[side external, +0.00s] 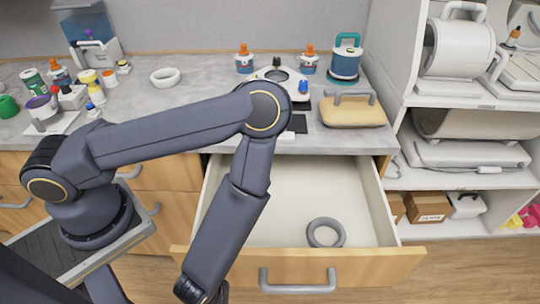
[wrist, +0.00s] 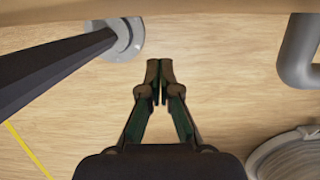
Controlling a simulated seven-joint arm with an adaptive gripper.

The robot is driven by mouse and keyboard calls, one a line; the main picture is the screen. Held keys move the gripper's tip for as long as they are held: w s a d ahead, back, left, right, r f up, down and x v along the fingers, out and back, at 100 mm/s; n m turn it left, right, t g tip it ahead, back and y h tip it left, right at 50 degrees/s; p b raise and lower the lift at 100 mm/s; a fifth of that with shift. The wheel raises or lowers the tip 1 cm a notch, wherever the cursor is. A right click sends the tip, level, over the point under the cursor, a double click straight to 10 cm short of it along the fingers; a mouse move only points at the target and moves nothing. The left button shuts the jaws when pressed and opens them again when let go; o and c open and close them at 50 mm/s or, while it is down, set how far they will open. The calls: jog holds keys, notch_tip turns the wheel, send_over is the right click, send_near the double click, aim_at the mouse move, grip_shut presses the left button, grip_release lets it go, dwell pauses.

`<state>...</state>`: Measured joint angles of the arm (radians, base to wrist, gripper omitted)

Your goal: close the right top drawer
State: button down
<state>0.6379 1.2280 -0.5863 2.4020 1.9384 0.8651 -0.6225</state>
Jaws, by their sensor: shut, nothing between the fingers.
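The top drawer (side external: 360,262) stands pulled far out from the counter, with a light wood front and a pale inside. Its grey bar handle (side external: 298,283) is on the front and also shows at the right of the wrist view (wrist: 299,50). A grey ring (side external: 326,232) lies inside near the front. My arm reaches over the drawer's left part, and its wrist is at the bottom edge of the side view, where the fingers are out of frame. In the wrist view my gripper (wrist: 160,78) is shut and empty, left of the handle. Contact with the front cannot be told.
White shelves (side external: 455,178) with equipment and boxes stand at the right. Another drawer front with a handle (side external: 130,172) is shut at the left. Bare wood floor (wrist: 230,100) shows below my gripper.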

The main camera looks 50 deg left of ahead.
jog(key=shift+w+a+r, duration=0.15)
jog(key=shift+w+a, duration=1.15)
jog(key=shift+w, duration=0.1)
jog(key=w+a, duration=1.6)
jog(key=shift+w+a, duration=0.3)
jog(key=shift+a, duration=0.05)
